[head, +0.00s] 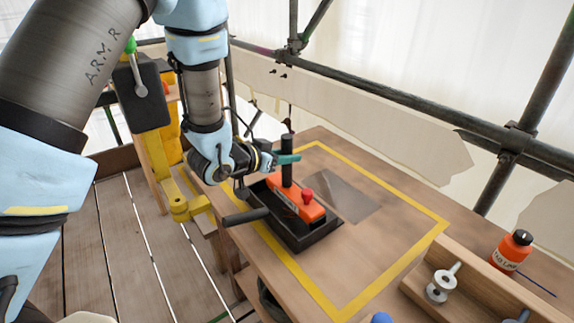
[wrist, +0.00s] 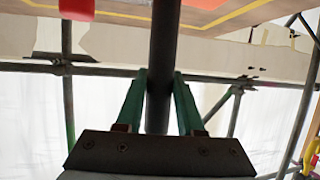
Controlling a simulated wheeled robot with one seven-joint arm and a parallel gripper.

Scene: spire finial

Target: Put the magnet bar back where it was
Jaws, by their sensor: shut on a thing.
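The magnet bar (head: 311,212) is an orange block with a black upright post (head: 287,150) and a red knob (head: 308,195). It is upright, in or just over a black tray (head: 296,241) on the bench; I cannot tell whether it rests on the tray's floor. My gripper (head: 288,158) comes in from the left and is shut on the black post, above the block. In the wrist view, the green fingers (wrist: 159,100) stand on either side of the post (wrist: 162,60), and a red part (wrist: 77,8) shows at the top edge.
Yellow tape (head: 390,281) outlines an area of the wooden bench around a flat grey plate (head: 343,195). A black handle (head: 245,216) sticks out left of the tray. A wooden box (head: 462,270) with metal parts and an orange bottle (head: 511,250) stand at right. Scaffold poles (head: 400,95) run behind.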

